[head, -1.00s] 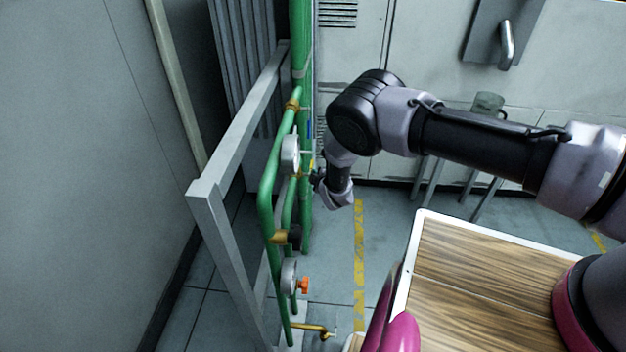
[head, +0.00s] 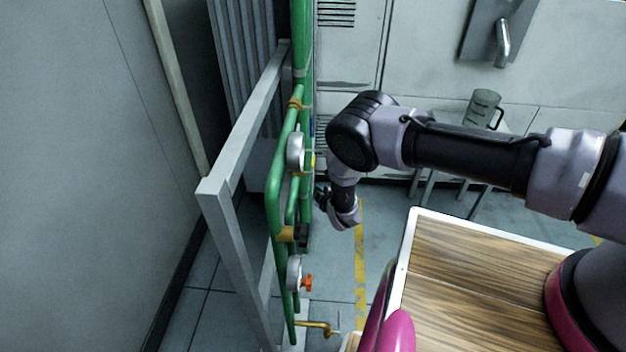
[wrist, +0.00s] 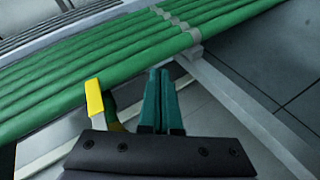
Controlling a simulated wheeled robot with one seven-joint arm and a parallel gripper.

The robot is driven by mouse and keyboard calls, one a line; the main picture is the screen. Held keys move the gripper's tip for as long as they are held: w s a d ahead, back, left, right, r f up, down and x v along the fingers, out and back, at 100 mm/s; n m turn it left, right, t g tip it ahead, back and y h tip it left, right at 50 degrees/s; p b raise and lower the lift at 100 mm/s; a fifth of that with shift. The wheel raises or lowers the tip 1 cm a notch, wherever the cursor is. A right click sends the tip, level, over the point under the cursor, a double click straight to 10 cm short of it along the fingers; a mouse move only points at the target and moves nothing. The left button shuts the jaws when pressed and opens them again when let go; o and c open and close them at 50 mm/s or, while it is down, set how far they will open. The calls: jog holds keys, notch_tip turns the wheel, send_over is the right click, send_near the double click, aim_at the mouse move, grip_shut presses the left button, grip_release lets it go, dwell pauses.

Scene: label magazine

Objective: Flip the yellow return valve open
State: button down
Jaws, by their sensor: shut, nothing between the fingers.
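The yellow valve handle (wrist: 94,98) stands just left of my gripper fingers in the wrist view, in front of the green pipes. It sticks up across the pipe run rather than lying along it. A small yellow bit by the upper gauge in the head view (head: 312,161) looks like the same handle. My gripper (wrist: 160,100) is shut and empty, its teal fingers together beside the handle, with a visible gap between them. The handle's base is partly hidden by the gripper body. In the head view my gripper (head: 321,196) is close to the right side of the pipes.
Green pipes (head: 273,205) run along a grey frame (head: 228,235). They carry gauges (head: 295,150), an orange knob (head: 308,283) and a brass tap (head: 315,326). A wooden-topped surface (head: 470,270) is at right. A mug (head: 484,107) stands behind my arm.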

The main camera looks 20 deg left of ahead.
jog(key=shift+s+d+f, duration=0.35)
jog(key=shift+s+d, duration=0.2)
jog(key=shift+s, duration=0.1)
jog(key=shift+s+d+f, duration=0.35)
jog(key=shift+s+d, duration=0.2)
jog(key=shift+s, duration=0.15)
jog(key=shift+s+d+f, duration=0.35)
jog(key=shift+s+d, duration=0.2)
jog(key=shift+s, duration=0.1)
